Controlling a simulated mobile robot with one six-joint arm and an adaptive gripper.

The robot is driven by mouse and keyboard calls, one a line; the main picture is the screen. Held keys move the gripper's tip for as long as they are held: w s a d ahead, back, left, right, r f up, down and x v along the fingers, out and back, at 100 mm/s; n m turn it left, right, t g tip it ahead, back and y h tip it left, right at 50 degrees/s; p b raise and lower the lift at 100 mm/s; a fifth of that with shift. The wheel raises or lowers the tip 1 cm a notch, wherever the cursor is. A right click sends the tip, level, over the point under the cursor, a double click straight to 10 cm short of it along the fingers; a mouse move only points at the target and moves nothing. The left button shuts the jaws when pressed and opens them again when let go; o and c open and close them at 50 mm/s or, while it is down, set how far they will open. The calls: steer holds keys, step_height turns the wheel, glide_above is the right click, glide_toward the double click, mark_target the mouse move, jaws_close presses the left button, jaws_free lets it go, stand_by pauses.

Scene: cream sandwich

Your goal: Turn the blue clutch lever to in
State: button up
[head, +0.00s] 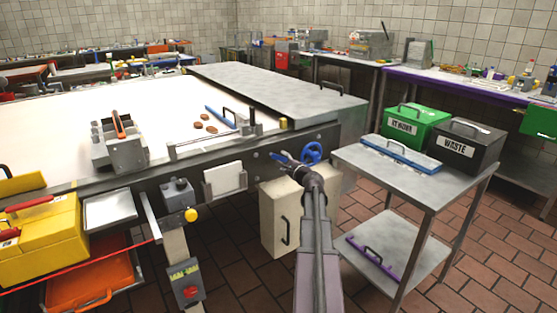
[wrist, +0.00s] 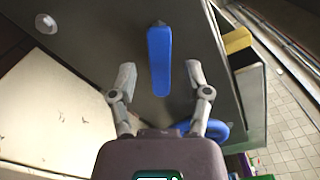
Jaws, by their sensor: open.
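The blue clutch lever (wrist: 159,52) hangs on the dark side panel of the machine (wrist: 95,45) in the wrist view. It looks nearly upright there, with its free end toward my gripper (wrist: 160,76). My gripper is open, with one finger on each side of the lever and a gap on both sides. In the head view, my gripper (head: 294,166) is at the machine's side rail, and a bit of the blue lever (head: 278,157) shows just left of it. I cannot read any in or out marking.
A blue handwheel (head: 311,153) sits close to the right of my gripper; it also shows partly behind a finger in the wrist view (wrist: 217,131). A cream cabinet (head: 272,222) stands below. A steel cart (head: 405,182) with green and black boxes is at right.

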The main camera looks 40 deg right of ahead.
steer(key=s+a, duration=0.1)
steer(key=s, duration=0.8)
steer(key=shift+s+a, duration=0.2)
steer(key=shift+a, duration=0.2)
